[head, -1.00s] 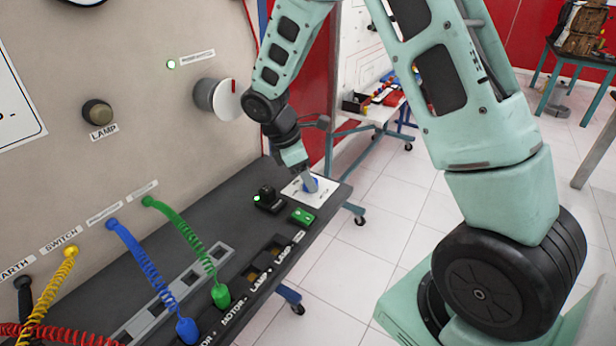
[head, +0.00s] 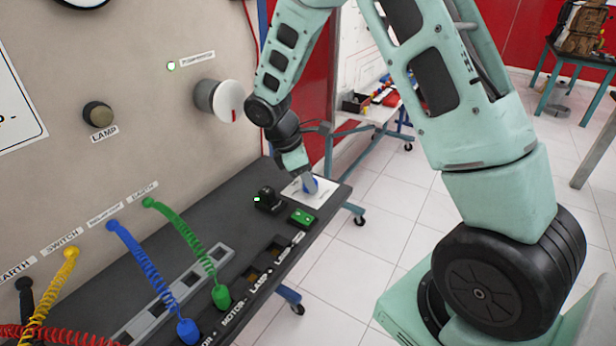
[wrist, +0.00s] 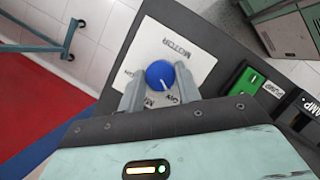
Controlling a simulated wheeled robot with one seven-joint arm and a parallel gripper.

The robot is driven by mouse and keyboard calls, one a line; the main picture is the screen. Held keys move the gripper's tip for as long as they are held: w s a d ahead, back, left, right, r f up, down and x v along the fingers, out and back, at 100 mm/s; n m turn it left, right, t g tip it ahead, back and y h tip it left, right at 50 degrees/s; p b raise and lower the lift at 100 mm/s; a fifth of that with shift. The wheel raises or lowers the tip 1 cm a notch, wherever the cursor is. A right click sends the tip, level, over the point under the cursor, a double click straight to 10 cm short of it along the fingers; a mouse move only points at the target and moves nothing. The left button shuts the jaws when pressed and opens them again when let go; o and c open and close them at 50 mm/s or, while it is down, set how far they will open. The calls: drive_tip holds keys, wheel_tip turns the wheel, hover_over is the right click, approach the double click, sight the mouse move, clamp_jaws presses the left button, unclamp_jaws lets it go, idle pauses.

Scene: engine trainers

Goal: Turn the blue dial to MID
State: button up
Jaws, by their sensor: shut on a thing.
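The blue dial (wrist: 160,73) sits on a white card (wrist: 192,62) marked MOTOR. In the wrist view its white pointer line faces down toward my palm, near a label that looks like LOW; another label beside it starts with MI and is partly hidden by my gripper. My gripper (wrist: 160,81) is shut on the dial, one finger on each side.
A green switch (head: 302,217) and a black switch (head: 268,199) with a lit green lamp stand close by on the bench (head: 205,215). A white knob with a red mark (head: 226,101) juts from the panel near my arm. Coiled cables (head: 155,280) hang nearer.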

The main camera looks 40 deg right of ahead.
drive_tip(key=m+g+p, duration=0.1)
drive_tip(key=m, duration=0.1)
drive_tip(key=m+y+p, duration=0.1)
drive_tip(key=m+p, duration=0.1)
drive_tip(key=m, duration=0.1)
drive_tip(key=shift+w+r+g, duration=0.15)
drive_tip(key=shift+g, duration=0.25)
drive_tip(key=m+y+p, duration=0.1)
drive_tip(key=m, duration=0.2)
drive_tip(key=m+y+p, duration=0.1)
drive_tip(key=m, duration=0.2)
drive_tip(key=shift+d+g+p, duration=0.2)
drive_tip(key=shift+g+p, duration=0.1)
drive_tip(key=shift+w, duration=0.1)
drive_tip(key=o, duration=1)
drive_tip(key=shift+c, duration=0.2)
drive_tip(key=d+b+v, duration=0.1)
drive_tip(key=b+v, duration=0.1)
drive_tip(key=v, duration=1.5)
drive_tip(key=shift+a, duration=0.2)
